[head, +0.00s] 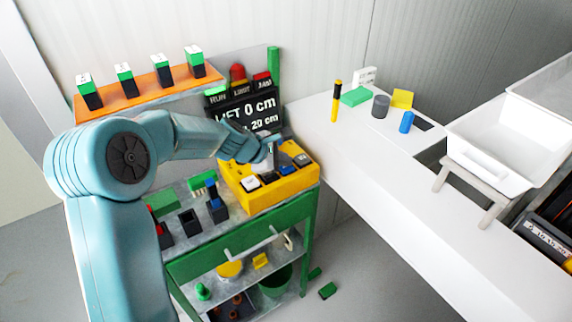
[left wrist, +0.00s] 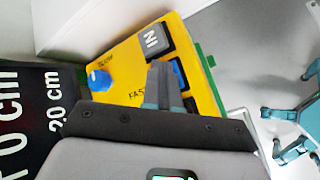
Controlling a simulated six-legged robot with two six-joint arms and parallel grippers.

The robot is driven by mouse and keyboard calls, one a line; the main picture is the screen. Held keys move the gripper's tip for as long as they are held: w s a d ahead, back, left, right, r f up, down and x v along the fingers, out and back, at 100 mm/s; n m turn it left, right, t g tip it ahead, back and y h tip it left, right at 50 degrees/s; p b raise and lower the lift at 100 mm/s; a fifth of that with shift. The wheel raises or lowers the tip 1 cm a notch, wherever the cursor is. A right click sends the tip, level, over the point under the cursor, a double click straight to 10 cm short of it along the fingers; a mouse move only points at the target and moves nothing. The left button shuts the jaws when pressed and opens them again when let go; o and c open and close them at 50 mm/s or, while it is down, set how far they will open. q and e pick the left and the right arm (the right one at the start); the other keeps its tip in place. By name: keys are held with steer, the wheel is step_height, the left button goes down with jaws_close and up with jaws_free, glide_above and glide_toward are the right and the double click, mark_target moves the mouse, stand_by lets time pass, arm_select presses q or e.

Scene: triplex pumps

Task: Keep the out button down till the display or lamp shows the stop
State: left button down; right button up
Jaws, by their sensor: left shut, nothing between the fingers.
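The yellow control box (head: 250,198) stands on the green cart, with several buttons and a knob on top. In the left wrist view its face (left wrist: 122,62) shows a grey IN button (left wrist: 154,40), a blue knob (left wrist: 99,80) between SLOW and FAST, and a partly hidden blue part. I cannot read an OUT label; the fingers cover part of the face. The black display (head: 252,107) reads 0 cm and 20 cm, below lamps marked RUN and LIMIT; whether any is lit is unclear. My left gripper (head: 272,146) is shut and empty over the box; contact is unclear. My right gripper is out of view.
An orange shelf (head: 150,92) with several green-topped blocks is behind my left arm. The green cart (head: 240,248) holds loose parts on its shelves. A white bench (head: 370,170) at right carries small items and a white tray (head: 510,140).

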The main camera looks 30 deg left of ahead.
mark_target(284, 168)
arm_select(q)
steer(key=shift+r+p, duration=0.95)
step_height(284, 168, up, 5)
steer(key=p, duration=0.4)
steer(key=shift+p, duration=0.4)
steer(key=shift+w, duration=0.1)
